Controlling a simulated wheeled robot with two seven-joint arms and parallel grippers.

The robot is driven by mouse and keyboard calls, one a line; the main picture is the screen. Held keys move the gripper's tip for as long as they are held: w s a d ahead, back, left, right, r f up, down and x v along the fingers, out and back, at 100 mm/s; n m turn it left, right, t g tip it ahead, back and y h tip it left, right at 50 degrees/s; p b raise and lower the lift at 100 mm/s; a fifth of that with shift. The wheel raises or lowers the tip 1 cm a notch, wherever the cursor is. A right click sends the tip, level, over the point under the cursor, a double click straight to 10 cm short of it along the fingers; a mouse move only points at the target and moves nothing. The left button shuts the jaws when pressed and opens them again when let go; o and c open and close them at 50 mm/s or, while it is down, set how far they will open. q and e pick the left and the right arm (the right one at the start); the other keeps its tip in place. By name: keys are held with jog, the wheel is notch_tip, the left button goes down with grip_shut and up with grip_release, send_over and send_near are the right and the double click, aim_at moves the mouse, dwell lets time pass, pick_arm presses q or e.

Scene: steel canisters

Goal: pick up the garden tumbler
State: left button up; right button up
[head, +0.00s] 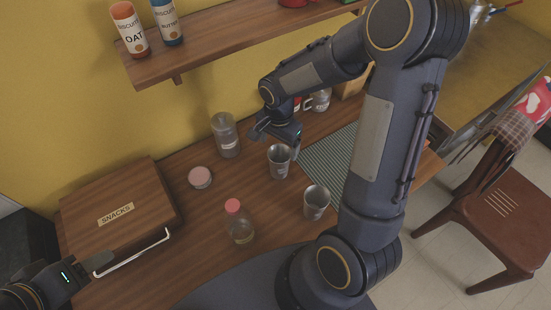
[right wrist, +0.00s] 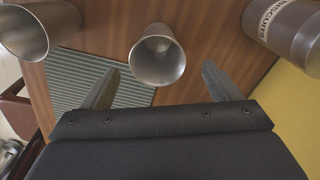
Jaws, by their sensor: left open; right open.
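Two steel tumblers stand upright on the wooden counter, one nearer the wall (head: 279,162) and one nearer me (head: 316,203). Each has a small label that I cannot read, so I cannot tell which is the garden tumbler. My right gripper (head: 278,143) is open and empty just above the tumbler nearer the wall. In the right wrist view a tumbler (right wrist: 157,62) shows just beyond and between the spread fingers (right wrist: 165,88), apart from them; another tumbler (right wrist: 32,32) is at the upper left. My left gripper (head: 100,264) is open at the lower left, beside the snack box.
A canister (head: 226,137) labelled biscuits in the right wrist view (right wrist: 288,32) stands by the wall. A pink-lidded jar (head: 200,177), a red-capped bottle (head: 240,227), a wooden snack box (head: 110,210) and a ribbed mat (head: 330,160) surround the tumblers. A shelf (head: 220,42) hangs above.

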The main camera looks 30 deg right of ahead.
aim_at(279, 156)
notch_tip(279, 156, down, 6)
jog(key=shift+s+d+r+p, duration=0.1)
jog(key=shift+p, duration=0.25)
jog(key=c, duration=1.1)
